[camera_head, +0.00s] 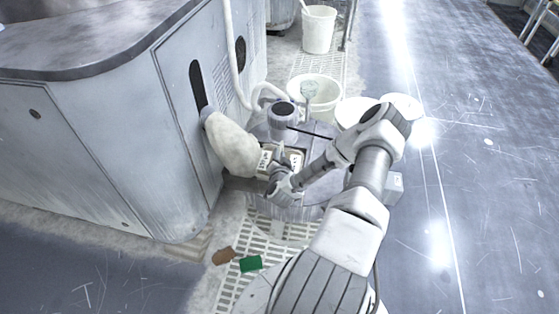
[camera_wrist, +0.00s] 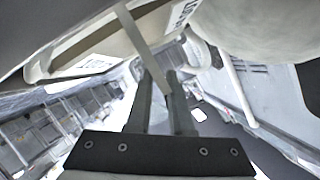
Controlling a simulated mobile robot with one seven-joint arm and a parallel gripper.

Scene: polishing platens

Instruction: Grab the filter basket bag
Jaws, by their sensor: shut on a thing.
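A large cream bag (camera_head: 233,143), the likely filter basket bag, bulges beside the grey cabinet's side. It also fills the upper right of the wrist view (camera_wrist: 255,28). Next to it, light label-bearing items (camera_head: 294,158) sit at the drum top; a pale-rimmed item with printed labels (camera_wrist: 95,62) shows at the upper left of the wrist view. My gripper (camera_head: 277,178) is just right of and below the bag. In the wrist view its fingers (camera_wrist: 162,88) are closed around a thin grey strip (camera_wrist: 138,38).
The grey cabinet (camera_head: 120,130) blocks the left. A grey drum (camera_head: 315,190) stands under my forearm. White buckets (camera_head: 319,30) stand behind. A brown pad (camera_head: 224,256) and green pad (camera_head: 250,263) lie near the floor grating. The floor at right (camera_head: 480,180) is clear.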

